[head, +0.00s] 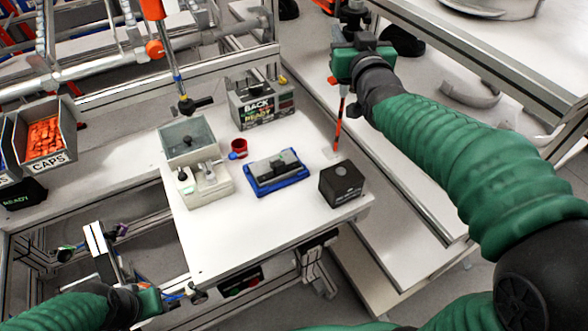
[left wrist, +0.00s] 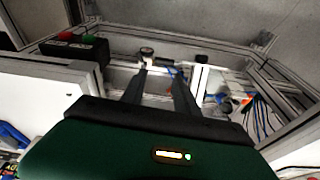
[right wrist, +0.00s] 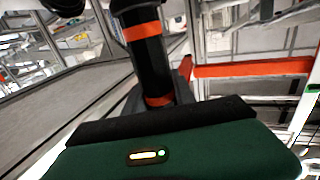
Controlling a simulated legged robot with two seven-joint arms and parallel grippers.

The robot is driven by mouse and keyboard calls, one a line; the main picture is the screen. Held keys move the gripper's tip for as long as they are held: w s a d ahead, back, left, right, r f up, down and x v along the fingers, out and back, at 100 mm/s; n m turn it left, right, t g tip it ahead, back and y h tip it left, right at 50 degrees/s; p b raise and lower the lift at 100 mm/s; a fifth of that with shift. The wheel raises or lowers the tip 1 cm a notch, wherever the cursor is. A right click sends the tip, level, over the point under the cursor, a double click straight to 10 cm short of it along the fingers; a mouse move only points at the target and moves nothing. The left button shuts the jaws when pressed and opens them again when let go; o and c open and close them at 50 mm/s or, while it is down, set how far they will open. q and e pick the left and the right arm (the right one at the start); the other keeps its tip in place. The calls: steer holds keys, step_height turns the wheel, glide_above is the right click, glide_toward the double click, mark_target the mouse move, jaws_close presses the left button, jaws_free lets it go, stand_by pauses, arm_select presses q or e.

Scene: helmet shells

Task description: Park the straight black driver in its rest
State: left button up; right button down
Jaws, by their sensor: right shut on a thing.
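The straight black driver with orange bands (right wrist: 148,52) is in my right gripper (head: 340,80), beyond the right edge of the small white table. In the head view its thin shaft and orange lower part (head: 338,134) hang down nearly upright. A black block (head: 341,184) with a round grey spot on top stands at the table's right corner. It may be the rest, but I cannot tell; the driver is apart from it, above and behind. My left gripper (head: 178,296) is low at the left, beside the table's front. Its fingers are spread and empty in the left wrist view (left wrist: 162,85).
A blue tray (head: 276,180) with a grey part, a red cup (head: 239,147), a pale fixture (head: 203,185), a clear-lidded box (head: 187,140) and a labelled bin (head: 262,103) occupy the table. Another tool (head: 180,85) hangs above its back. The table's front is clear.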

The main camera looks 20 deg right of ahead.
steer(key=shift+r, duration=0.1)
steer(key=c, duration=1)
jaws_free()
steer(key=shift+o, duration=0.2)
steer(key=o, duration=0.8)
steer(key=shift+c, duration=0.2)
